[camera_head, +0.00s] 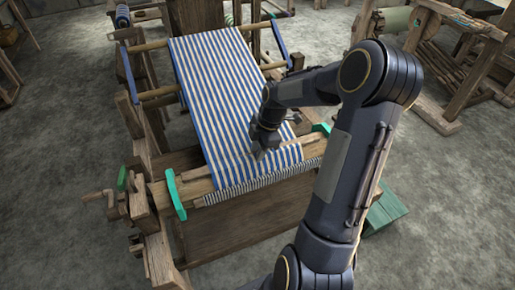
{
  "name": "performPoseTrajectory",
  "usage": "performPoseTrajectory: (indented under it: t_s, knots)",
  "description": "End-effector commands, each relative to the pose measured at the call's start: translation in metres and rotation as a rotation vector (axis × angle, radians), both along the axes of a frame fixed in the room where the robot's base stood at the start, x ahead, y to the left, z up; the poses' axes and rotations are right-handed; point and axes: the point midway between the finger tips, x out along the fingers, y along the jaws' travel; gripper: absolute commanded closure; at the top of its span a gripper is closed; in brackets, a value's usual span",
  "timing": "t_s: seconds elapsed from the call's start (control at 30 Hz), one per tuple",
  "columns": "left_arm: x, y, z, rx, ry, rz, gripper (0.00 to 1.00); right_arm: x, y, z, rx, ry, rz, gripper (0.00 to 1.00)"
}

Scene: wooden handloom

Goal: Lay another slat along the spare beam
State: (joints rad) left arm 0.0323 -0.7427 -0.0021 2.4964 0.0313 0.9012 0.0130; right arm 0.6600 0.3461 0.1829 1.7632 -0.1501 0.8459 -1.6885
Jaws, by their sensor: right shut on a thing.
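My right gripper (262,152) reaches in from the lower right and is over the near end of the blue-and-white striped cloth on the loom. It is shut on a thin wooden slat (206,172), which lies crosswise over the cloth, roughly in line with the front beam (194,188). My fingers and wrist hide part of the slat, and I cannot tell whether it touches the beam or is just above it. Which beam is the spare one is not clear. My left gripper is not in view.
The striped cloth (215,85) runs back over the wooden loom. Green brackets stand at the front beam's left end (175,196) and right end (321,129). A green box (386,208) is at right. Other wooden frames (440,100) stand behind.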

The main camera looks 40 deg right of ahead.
Motion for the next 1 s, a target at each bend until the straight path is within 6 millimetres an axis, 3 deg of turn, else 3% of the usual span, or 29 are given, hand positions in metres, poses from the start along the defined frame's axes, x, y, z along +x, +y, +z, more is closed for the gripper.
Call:
performPoseTrajectory:
  t_s: [0.1,0.13,0.3,0.63,1.0]
  knots:
    - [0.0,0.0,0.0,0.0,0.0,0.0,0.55,0.0,0.0,0.0,-0.001,0.001,0.001,1.0]
    - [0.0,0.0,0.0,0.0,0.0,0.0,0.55,0.0,0.0,0.0,-0.001,0.001,0.001,0.7]
    - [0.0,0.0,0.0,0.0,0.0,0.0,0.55,0.0,0.0,0.0,-0.001,0.001,0.001,0.48]
    - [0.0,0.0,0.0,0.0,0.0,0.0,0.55,-0.001,-0.001,0.004,-0.001,0.0,0.001,0.48]
    - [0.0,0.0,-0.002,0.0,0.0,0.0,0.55,-0.009,-0.013,0.06,-0.003,-0.002,-0.001,0.48]
